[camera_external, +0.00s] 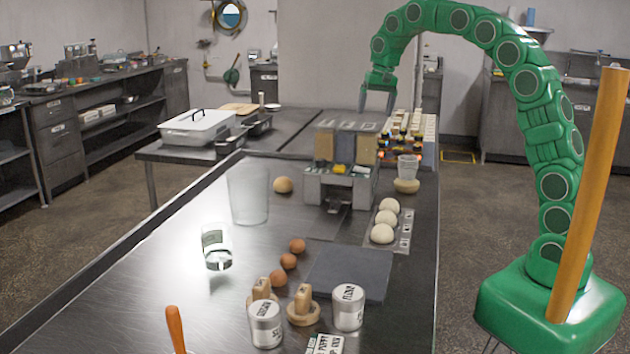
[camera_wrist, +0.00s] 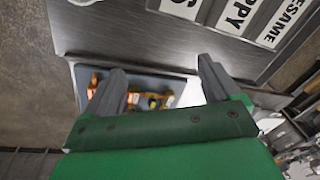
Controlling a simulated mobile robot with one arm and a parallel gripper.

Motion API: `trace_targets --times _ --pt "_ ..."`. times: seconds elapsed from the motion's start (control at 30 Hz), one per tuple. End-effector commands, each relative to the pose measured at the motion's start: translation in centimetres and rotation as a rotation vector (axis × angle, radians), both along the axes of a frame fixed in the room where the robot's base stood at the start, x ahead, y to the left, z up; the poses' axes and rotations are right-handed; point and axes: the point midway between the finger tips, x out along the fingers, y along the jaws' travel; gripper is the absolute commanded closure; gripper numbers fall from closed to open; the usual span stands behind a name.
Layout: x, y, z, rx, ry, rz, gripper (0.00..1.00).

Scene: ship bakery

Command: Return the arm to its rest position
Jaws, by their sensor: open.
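My green arm arches up from its base at the right of the external view and bends over to the left. My gripper (camera_external: 376,100) hangs at the arm's end, pointing down, above the far part of the metal table. In the wrist view my gripper (camera_wrist: 160,88) has its two grey fingers spread apart with nothing between them. Below and beyond the fingers is a grey tray (camera_wrist: 82,78) with small orange and dark items. Those items (camera_external: 405,135) also show in the external view, right of and below the gripper.
A dispenser (camera_external: 340,185) stands mid-table. Near it are dough balls (camera_external: 382,233), a clear container (camera_external: 248,195), a glass jar (camera_external: 215,247), brown eggs (camera_external: 288,261), a dark slab (camera_external: 348,272) and labelled tins (camera_external: 348,307). A wooden pole (camera_external: 590,190) stands before my base. The air around the arch looks clear.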

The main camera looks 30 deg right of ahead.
Motion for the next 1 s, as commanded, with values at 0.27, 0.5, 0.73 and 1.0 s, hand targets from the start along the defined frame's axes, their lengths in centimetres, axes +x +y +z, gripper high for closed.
trace_targets --times 0.27,0.5,0.73,1.0 --pt "-6.8 -2.8 0.4 -0.026 0.041 0.051 0.1" --pt "-12.9 -5.0 0.0 -0.045 0.078 0.097 0.1" --pt "-18.9 -6.9 -0.6 -0.06 0.109 0.14 0.1" --pt "-26.3 -8.9 -2.0 -0.073 0.153 0.191 0.1"
